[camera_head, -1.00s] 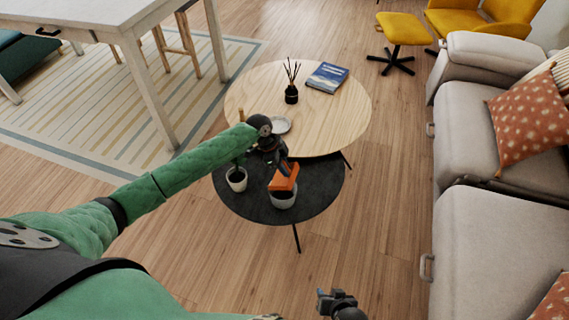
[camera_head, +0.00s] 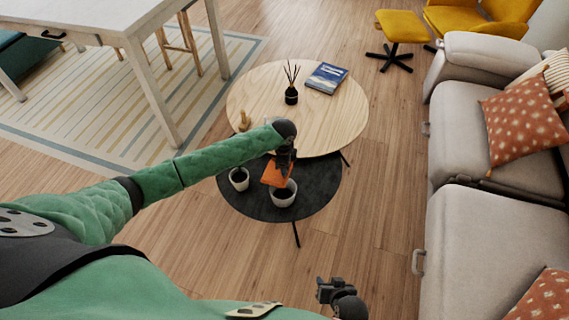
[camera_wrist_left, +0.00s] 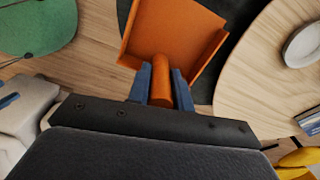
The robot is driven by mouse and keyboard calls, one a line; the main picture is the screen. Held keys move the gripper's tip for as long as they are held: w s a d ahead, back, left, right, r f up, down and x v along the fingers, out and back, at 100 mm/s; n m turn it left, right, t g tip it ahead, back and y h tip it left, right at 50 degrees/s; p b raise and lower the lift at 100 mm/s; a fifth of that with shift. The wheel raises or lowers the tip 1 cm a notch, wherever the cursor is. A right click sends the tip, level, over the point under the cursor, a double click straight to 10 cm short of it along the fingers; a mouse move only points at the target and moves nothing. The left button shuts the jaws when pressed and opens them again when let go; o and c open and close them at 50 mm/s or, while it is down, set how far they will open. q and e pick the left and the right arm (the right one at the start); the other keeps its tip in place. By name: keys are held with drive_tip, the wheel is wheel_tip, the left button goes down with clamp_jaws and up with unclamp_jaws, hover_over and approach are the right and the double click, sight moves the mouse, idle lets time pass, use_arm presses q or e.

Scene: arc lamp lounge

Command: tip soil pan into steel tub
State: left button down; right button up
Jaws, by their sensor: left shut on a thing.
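My left gripper (camera_head: 285,158) is shut on the handle of the orange soil pan (camera_head: 274,173). In the left wrist view the handle sits between the two fingers (camera_wrist_left: 161,88), and the pan (camera_wrist_left: 170,32) shows a bare orange inside with no soil visible. The light grey steel tub (camera_head: 284,199) stands upright on the dark round table (camera_head: 315,190), with a dark inside. The pan is just above and behind the tub's left rim; whether it touches cannot be told. My right gripper (camera_head: 329,288) is empty and open at the bottom, away from the table.
A small white pot (camera_head: 239,183) stands left of the tub. The adjoining wooden table (camera_head: 335,120) holds a reed diffuser (camera_head: 291,95) and a blue book (camera_head: 326,77). A grey sofa (camera_head: 470,230) is on the right. Bare floor lies in front of the tables.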

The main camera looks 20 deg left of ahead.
use_arm(q)
drive_tip(key=shift+r, duration=0.1)
idle(0.3)
wheel_tip(320, 180, up, 4)
drive_tip(key=p, duration=0.4)
